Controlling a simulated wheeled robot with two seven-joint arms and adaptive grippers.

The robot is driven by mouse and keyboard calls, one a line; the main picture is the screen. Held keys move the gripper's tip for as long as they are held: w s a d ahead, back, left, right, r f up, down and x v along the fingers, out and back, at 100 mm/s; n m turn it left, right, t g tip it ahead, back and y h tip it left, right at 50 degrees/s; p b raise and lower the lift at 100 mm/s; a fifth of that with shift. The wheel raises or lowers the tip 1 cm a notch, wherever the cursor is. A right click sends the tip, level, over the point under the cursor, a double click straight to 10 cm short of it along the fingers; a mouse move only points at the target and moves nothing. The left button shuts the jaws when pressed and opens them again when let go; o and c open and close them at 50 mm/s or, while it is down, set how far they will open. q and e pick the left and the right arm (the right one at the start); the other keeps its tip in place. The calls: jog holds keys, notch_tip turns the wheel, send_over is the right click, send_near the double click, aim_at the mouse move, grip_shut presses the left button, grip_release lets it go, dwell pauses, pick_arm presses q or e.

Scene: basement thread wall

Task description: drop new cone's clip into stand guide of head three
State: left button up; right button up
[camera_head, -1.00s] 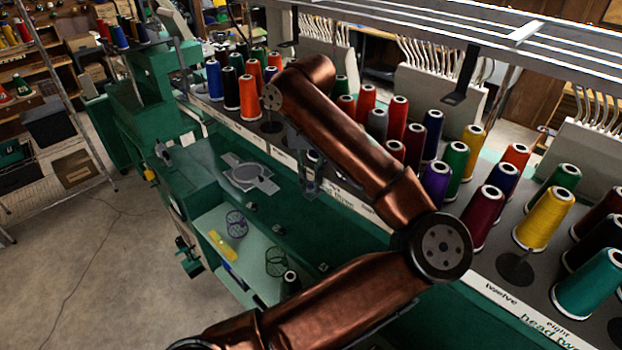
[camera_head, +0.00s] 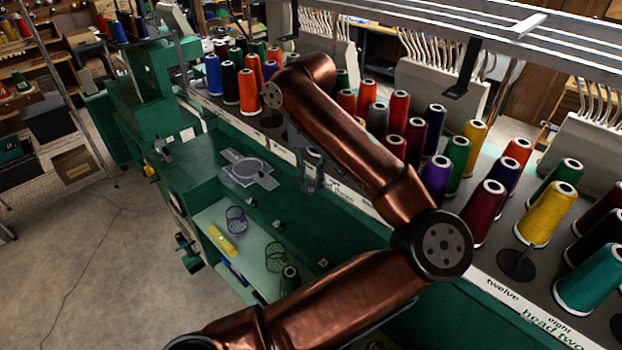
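No clip can be made out. Pale thread guides (camera_head: 434,52) with curved tubes stand behind the cones. Part of the label edge and some cones are hidden by my arm. My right gripper is not in view.
A metal overhead rail (camera_head: 430,18) with dark hanging brackets (camera_head: 464,70) runs above the cones. An empty cone seat (camera_head: 516,264) shows at right. Open floor lies at left.

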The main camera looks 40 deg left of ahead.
pick_arm(q)
jog(key=o, duration=0.4)
jog(key=shift+c, duration=0.2)
notch_tip(320, 180, up, 12)
dwell(0.4)
